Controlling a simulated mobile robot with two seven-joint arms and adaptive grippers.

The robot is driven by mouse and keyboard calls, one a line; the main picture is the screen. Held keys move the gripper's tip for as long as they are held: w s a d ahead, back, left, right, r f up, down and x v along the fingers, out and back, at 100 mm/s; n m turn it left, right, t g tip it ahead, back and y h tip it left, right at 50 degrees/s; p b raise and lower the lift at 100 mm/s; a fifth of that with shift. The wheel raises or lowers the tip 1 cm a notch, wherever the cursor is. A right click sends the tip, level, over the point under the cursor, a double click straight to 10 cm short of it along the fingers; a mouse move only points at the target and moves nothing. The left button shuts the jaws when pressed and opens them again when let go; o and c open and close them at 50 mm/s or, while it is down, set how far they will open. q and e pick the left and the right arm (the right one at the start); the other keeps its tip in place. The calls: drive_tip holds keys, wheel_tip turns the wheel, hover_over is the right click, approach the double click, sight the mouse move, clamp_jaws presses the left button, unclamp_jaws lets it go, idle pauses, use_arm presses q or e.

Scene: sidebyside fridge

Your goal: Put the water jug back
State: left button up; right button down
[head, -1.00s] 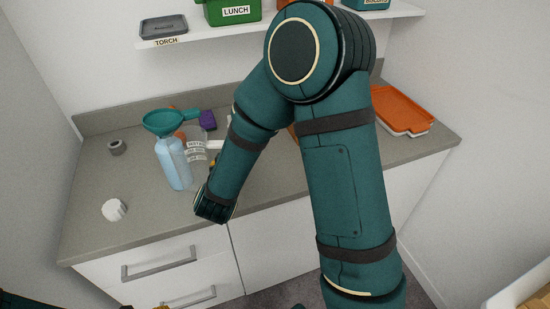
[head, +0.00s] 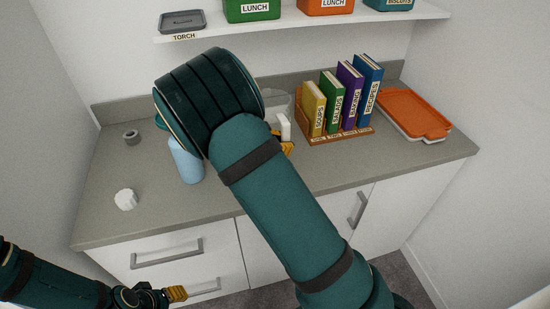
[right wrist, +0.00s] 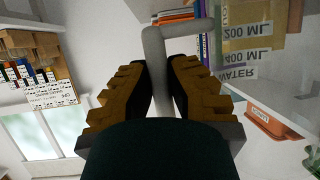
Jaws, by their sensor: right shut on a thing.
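The water jug (head: 278,104) is clear, with a white handle (head: 284,127). In the head view my right arm hides most of it. In the right wrist view the jug (right wrist: 250,45) shows tilted text reading WATER, 200 ML and 400 ML. My right gripper (head: 287,147) is shut on the jug's handle, which runs between its fingers (right wrist: 158,75). I cannot tell whether the jug's base touches the counter. My left gripper (head: 175,294) is low at the left, in front of the drawers, apart from the jug; its opening is unclear.
A light blue bottle (head: 186,162) stands on the counter (head: 120,225), partly behind my arm. A white cap (head: 125,199) and grey ring (head: 131,136) lie left. A rack of several books (head: 340,95) and an orange-topped tray (head: 413,113) are right. A shelf (head: 300,24) hangs above.

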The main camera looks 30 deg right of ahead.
drive_tip(key=shift+w+a+r+m+g, duration=0.25)
drive_tip(key=shift+r+m+g, duration=0.15)
drive_tip(key=shift+r+g, duration=0.1)
drive_tip(key=shift+f, duration=0.1)
wheel_tip(320, 180, down, 6)
drive_tip(key=shift+r, duration=0.1)
wheel_tip(320, 180, down, 4)
drive_tip(key=shift+r+b, duration=0.1)
drive_tip(key=shift+b, duration=0.4)
drive_tip(key=c, duration=1.1)
unclamp_jaws()
